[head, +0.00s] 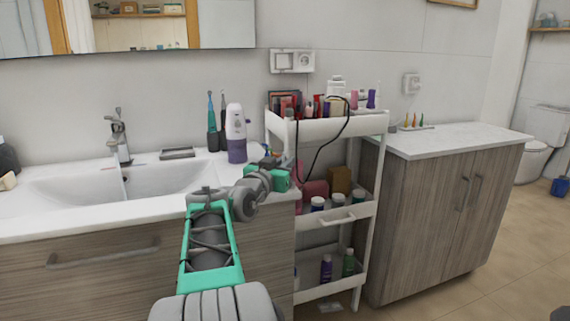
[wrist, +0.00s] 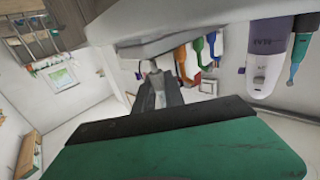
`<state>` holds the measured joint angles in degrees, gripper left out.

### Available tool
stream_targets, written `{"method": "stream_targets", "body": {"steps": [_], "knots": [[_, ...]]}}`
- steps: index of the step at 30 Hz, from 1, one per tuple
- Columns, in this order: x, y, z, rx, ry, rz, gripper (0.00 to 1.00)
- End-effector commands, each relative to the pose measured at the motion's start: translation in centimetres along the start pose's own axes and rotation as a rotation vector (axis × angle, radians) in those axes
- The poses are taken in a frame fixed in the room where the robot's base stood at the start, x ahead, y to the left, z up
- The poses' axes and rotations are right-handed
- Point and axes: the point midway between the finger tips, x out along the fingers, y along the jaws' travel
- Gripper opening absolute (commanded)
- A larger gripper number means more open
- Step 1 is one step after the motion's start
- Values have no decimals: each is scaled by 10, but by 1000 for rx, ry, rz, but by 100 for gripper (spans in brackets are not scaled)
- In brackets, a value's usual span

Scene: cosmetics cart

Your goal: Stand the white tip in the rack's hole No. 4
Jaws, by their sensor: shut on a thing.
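My gripper (head: 278,168) is at the right end of the sink counter, just left of the cart. In the wrist view, which is upside down, its dark fingers (wrist: 160,92) are shut on a small pale piece (wrist: 153,67), apparently the white tip; fingers and blur hide most of it. A low rack (head: 415,128) with several coloured tips stands on the right-hand counter in the head view. The wrist view shows orange, green and blue tips (wrist: 197,54) beside my fingers; I cannot tell whether they are the same ones. Hole numbers are not legible.
A white and purple device (head: 236,135) stands left of my gripper, with toothbrushes (head: 211,125) behind it. The white cart (head: 376,122), full of bottles, stands between the sink and the right counter (head: 465,138). That counter's top is mostly clear.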

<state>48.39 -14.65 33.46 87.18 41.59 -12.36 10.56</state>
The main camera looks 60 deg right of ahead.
Motion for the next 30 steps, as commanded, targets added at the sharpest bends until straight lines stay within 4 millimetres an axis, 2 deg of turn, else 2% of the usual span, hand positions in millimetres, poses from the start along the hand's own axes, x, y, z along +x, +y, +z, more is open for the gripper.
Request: {"method": "stream_targets", "body": {"steps": [25, 26, 30], "knots": [[0, 0, 23, 0, 0, 0, 0], [0, 0, 22, 0, 0, 0, 16], [0, 0, 21, 0, 0, 0, 27]]}}
